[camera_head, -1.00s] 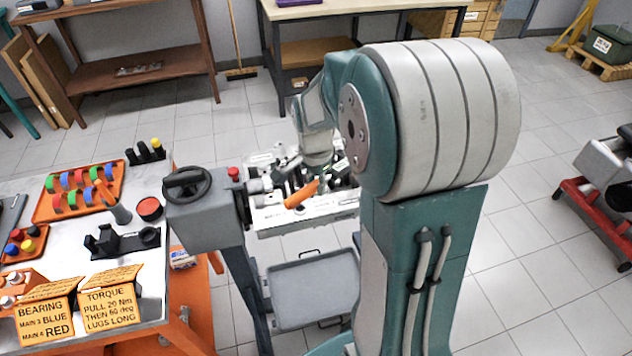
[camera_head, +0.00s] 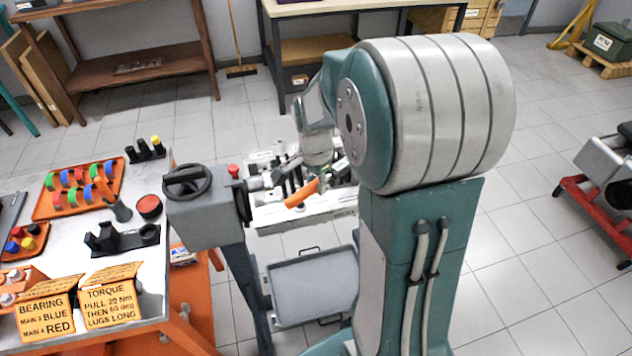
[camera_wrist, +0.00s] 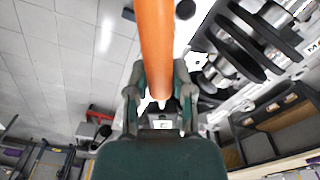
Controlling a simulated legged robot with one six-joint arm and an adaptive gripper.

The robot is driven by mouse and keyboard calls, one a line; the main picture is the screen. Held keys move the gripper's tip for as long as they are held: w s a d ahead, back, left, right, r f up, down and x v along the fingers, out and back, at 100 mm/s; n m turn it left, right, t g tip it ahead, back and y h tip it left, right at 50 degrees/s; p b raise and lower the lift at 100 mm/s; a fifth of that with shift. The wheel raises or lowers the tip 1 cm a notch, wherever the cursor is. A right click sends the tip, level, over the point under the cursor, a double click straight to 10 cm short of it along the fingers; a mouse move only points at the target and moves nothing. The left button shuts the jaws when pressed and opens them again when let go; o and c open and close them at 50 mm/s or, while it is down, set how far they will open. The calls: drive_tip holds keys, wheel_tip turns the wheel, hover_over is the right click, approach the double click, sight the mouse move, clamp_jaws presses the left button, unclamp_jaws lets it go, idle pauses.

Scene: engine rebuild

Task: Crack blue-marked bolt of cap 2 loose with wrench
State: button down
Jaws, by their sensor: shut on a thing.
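My gripper (camera_wrist: 160,100) is shut on the orange handle of the wrench (camera_wrist: 157,40), which runs up out of the wrist view. In the head view the orange wrench handle (camera_head: 301,194) shows in front of the engine block (camera_head: 300,214), below my forearm. The block hangs on the grey engine stand (camera_head: 205,213). The crankshaft (camera_wrist: 240,50) shows at the right in the wrist view, beside the handle. The wrench head, cap 2 and its blue-marked bolt cannot be made out.
The bench at left holds an orange tray of coloured bearing shells (camera_head: 83,188), a black holder (camera_head: 122,240) and orange instruction signs (camera_head: 110,296). A grey drip tray (camera_head: 313,286) lies under the block.

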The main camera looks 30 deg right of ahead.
drive_tip(key=shift+s+d+n, duration=0.25)
drive_tip(key=shift+s+n, duration=0.35)
drive_tip(key=shift+s, duration=0.15)
drive_tip(key=shift+s, duration=0.2)
drive_tip(key=shift+s+d+n, duration=0.3)
drive_tip(key=shift+s+n, duration=0.3)
idle(0.4)
drive_tip(key=shift+s, duration=0.1)
drive_tip(key=shift+s+d+n, duration=0.4)
drive_tip(key=shift+s+n, duration=0.1)
drive_tip(key=shift+s, duration=0.2)
drive_tip(key=shift+s+d, duration=0.1)
drive_tip(key=shift+s, duration=0.05)
